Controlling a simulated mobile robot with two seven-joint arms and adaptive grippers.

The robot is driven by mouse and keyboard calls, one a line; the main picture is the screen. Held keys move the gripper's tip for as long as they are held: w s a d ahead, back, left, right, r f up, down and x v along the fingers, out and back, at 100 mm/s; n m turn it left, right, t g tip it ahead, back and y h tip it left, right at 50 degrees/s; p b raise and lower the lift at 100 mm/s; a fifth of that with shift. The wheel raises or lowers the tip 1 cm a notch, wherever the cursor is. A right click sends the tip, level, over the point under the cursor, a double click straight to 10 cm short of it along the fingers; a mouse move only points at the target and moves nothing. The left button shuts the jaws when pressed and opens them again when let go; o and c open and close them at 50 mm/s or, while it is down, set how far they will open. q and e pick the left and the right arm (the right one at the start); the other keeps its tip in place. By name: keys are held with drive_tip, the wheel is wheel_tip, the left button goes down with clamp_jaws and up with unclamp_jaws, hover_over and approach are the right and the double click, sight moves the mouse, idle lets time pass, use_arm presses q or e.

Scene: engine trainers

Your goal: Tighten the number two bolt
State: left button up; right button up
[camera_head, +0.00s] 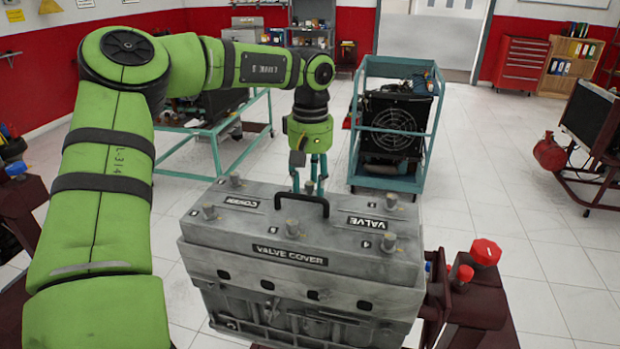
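The grey valve cover (290,255) sits on the engine block, with a black handle (301,199) on top. Several bolts stand up from it: back left (235,179), front left (209,211), front middle (292,228), front right (389,242), back right (391,201) and back middle (308,187). The small number labels are too small to read surely, so I cannot tell which bolt is number two. My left gripper (309,188) points down at the back middle bolt, behind the handle. Its teal fingers are beside this bolt; whether they grip it is unclear. My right gripper is out of view.
A red knob (486,252) stands on a dark stand right of the engine. A teal-framed cart (393,125) with a fan unit is behind it. A teal-framed table (212,132) stands at the back left.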

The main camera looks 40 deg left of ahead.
sight(310, 183)
use_arm(q)
drive_tip(key=shift+r, duration=0.1)
wheel_tip(310, 183, up, 12)
idle(0.5)
